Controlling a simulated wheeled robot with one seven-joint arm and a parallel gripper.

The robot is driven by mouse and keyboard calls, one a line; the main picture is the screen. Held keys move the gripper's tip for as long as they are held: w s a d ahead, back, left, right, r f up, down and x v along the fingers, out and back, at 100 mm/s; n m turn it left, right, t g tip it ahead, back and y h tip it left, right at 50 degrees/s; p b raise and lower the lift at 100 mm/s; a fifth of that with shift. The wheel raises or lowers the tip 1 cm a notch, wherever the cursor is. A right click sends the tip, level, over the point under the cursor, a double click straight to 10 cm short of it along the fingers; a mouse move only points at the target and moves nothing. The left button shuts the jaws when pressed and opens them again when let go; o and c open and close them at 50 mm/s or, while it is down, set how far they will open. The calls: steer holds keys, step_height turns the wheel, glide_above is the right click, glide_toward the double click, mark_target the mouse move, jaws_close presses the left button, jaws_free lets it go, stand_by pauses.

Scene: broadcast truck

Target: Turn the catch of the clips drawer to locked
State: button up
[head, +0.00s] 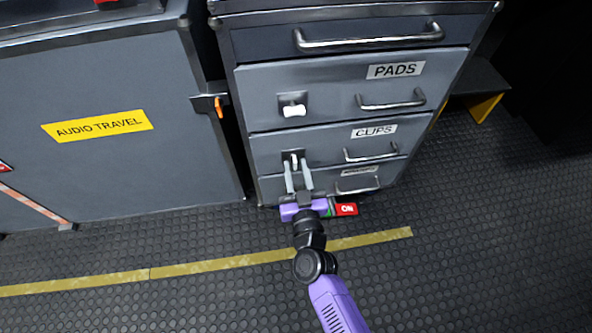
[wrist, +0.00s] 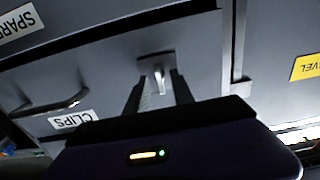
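The clips drawer (head: 322,149) is shut, with a white label and a bar handle (head: 370,153). Its catch (head: 294,160) is a small pale knob on a dark plate at the drawer's left. In the wrist view the catch (wrist: 160,78) stands out between my finger ends, its knob pointing roughly along the fingers. My gripper (head: 297,163) is open, with one finger on either side of the catch. It also shows in the wrist view (wrist: 160,86). A gap seems to remain beside the knob; contact cannot be told.
The pads drawer (head: 335,90) above has its own white catch (head: 293,107), lying sideways. A lower drawer (head: 335,183) is below. A grey case (head: 100,165) with a yellow audio travel label stands left. The floor (head: 450,260) in front is clear.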

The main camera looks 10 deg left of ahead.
steer(key=shift+w, duration=0.2)
steer(key=shift+a, duration=0.1)
jaws_close()
